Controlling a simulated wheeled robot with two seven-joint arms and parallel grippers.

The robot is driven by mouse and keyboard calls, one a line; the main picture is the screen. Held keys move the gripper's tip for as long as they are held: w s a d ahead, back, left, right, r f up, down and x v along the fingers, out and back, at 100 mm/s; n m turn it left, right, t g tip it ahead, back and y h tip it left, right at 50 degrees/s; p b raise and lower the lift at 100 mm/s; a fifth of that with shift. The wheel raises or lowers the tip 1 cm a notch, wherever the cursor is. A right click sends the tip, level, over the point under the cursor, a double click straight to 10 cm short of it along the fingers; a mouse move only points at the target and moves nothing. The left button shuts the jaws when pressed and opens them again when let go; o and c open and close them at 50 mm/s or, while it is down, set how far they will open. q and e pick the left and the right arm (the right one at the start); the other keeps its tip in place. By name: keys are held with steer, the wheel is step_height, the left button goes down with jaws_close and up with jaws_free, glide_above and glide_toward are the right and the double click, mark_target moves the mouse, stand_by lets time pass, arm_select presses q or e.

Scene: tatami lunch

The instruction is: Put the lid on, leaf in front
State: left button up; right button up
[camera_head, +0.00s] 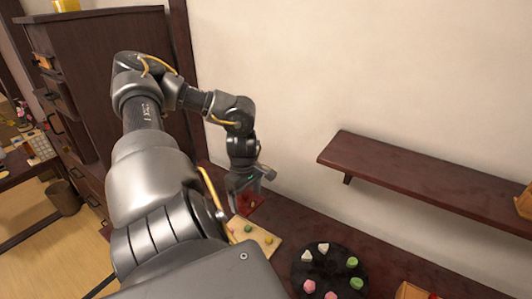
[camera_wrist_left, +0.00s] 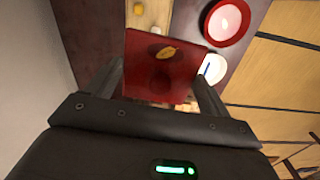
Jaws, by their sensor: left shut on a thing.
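My left gripper (camera_head: 243,187) is shut on a red lacquered lid (camera_head: 253,207), holding it over the dark red table near the wall. In the left wrist view the lid (camera_wrist_left: 150,72) is a red square between the two fingers (camera_wrist_left: 158,85). A gold leaf (camera_wrist_left: 166,54) shows on its face, toward the side away from the gripper's palm. In the head view the lid is partly hidden by the gripper, and the leaf cannot be made out. Whatever lies directly under the lid is mostly hidden. My right gripper is not in view.
A pale board (camera_head: 268,242) with small coloured sweets lies beside the lid. A round black tray (camera_head: 317,270) with pink, white and green sweets stands to its right. A red bowl (camera_wrist_left: 228,18) and a white dish (camera_wrist_left: 213,68) show in the wrist view. A wall shelf (camera_head: 430,185) juts out at right.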

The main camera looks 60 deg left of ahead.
arm_select(q)
steer(key=w+d+f+m, duration=0.2)
steer(key=d+f+m, duration=0.25)
steer(key=d, duration=0.75)
steer(key=w+d+f+m, duration=0.25)
steer(key=d+f, duration=0.35)
steer(key=d, duration=0.7)
steer(key=w+d+r+m, duration=0.4)
steer(key=w+r+m, duration=0.1)
steer(key=w+r, duration=0.1)
steer(key=w+d+r+m, duration=0.5)
steer(key=w+r, duration=0.2)
steer(key=r, duration=0.2)
steer(key=shift+w+d, duration=0.15)
steer(key=shift+w, duration=0.15)
